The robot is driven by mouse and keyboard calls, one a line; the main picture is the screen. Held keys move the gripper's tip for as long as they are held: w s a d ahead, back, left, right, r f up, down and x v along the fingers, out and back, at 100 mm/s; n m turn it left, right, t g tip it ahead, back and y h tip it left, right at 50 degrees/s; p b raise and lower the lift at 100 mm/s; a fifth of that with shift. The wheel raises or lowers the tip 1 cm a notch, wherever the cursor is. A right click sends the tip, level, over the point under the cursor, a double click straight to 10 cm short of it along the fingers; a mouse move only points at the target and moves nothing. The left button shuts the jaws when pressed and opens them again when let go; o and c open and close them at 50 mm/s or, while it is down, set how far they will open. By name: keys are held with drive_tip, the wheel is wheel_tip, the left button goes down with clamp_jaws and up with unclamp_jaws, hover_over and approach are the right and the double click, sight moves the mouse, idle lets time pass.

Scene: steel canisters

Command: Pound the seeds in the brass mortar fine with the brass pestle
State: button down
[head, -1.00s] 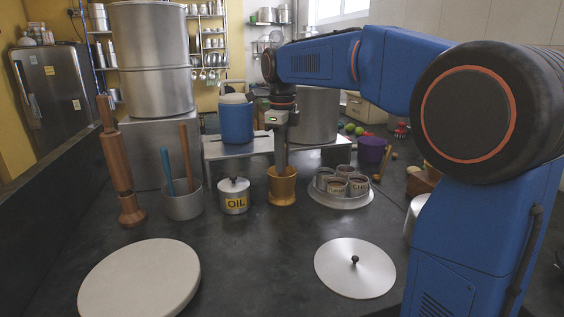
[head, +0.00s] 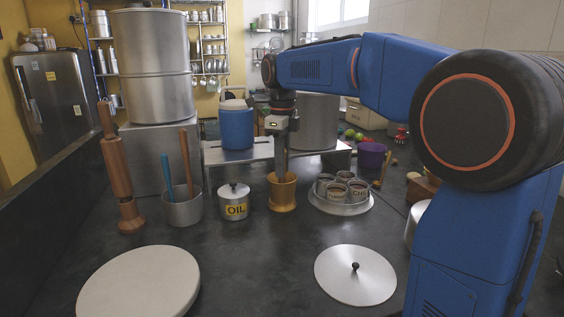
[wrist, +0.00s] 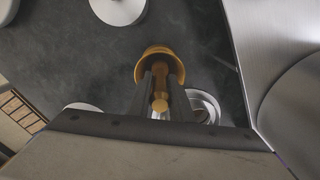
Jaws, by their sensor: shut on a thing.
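The brass mortar (head: 282,195) stands upright on the dark counter near the middle of the head view. In the wrist view its rim and wall (wrist: 151,55) show beyond the fingertips. My gripper (head: 281,165) points straight down over the mortar, its fingertips at about the rim in the head view. It is shut on the brass pestle (wrist: 160,99), which shows between the two fingers in the wrist view. The pestle's lower end and the seeds are hidden, so I cannot tell whether it touches the mortar's bottom.
A metal lid (head: 350,278) and pale round board (head: 140,287) lie in front.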

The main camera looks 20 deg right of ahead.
drive_tip(key=shift+f, duration=0.55)
drive_tip(key=shift+r, duration=0.1)
drive_tip(key=shift+r, duration=1.1)
drive_tip(key=shift+f, duration=0.1)
drive_tip(key=shift+f, duration=1.2)
drive_tip(key=shift+r, duration=0.15)
drive_tip(key=shift+r, duration=1.1)
